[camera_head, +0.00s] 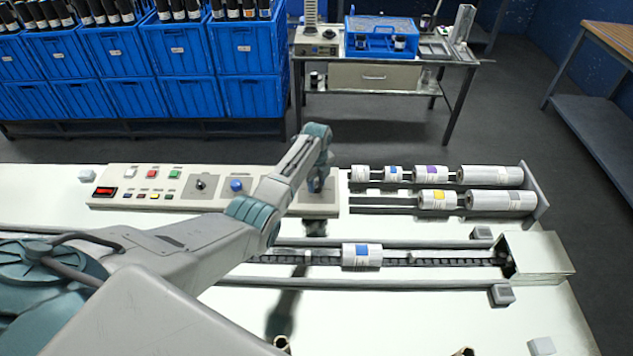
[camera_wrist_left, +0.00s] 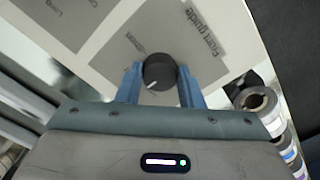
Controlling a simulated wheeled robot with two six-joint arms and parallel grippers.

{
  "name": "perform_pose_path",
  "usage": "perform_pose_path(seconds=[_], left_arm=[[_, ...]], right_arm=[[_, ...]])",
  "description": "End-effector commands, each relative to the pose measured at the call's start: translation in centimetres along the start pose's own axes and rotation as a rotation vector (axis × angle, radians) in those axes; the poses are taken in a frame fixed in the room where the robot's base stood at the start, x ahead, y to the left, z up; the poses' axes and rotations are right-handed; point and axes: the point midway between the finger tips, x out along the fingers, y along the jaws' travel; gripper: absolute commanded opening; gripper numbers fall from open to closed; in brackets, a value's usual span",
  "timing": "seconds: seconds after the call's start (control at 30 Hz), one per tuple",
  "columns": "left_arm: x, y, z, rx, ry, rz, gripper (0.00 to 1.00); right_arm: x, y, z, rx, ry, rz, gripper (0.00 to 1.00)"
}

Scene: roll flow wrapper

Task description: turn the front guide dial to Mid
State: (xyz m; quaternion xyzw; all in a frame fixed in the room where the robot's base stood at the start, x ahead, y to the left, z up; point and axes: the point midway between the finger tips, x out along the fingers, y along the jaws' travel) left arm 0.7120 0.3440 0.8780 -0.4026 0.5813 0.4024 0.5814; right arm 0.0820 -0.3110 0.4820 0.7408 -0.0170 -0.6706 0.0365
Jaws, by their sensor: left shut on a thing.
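The front guide dial (camera_wrist_left: 160,72) is a round black knob with a white pointer line, on a grey plate lettered "Front guide" (camera_wrist_left: 198,35) in the left wrist view. The pointer points to the lower left in that view. A label reading roughly "Short" (camera_wrist_left: 132,42) is beside the knob; no "Mid" mark can be made out. My left gripper (camera_wrist_left: 159,84) is shut on the dial, one blue finger on each side. In the head view my left gripper (camera_head: 318,182) is down at the right end of the control panel (camera_head: 220,203) and hides the dial. My right gripper is not in view.
The panel also has a blue knob (camera_head: 236,185), a black switch (camera_head: 200,184), coloured buttons and a red display (camera_head: 105,191). White rolls (camera_head: 490,175) lie on rods to the right. A conveyor track (camera_head: 430,261) with a white pack (camera_head: 362,256) runs in front.

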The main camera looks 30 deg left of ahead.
Motion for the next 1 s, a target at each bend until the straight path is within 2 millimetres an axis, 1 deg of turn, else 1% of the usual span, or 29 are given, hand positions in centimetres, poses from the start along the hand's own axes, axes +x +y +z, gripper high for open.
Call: perform_pose_path(seconds=[0.3,0.5,0.73,1.0], left_arm=[[-0.05,-0.05,-0.08,0.27,0.002,-0.001,0.11],[-0.04,-0.05,-0.08,0.392,0.001,-0.001,0.11],[-0.03,-0.05,-0.08,0.473,0.001,-0.001,0.11],[-0.02,-0.05,-0.07,0.501,0.001,-0.001,0.11]], right_arm=[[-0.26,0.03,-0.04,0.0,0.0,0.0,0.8],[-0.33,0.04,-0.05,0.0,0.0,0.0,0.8],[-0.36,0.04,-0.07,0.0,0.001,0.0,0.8],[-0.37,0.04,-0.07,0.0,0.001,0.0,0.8]])
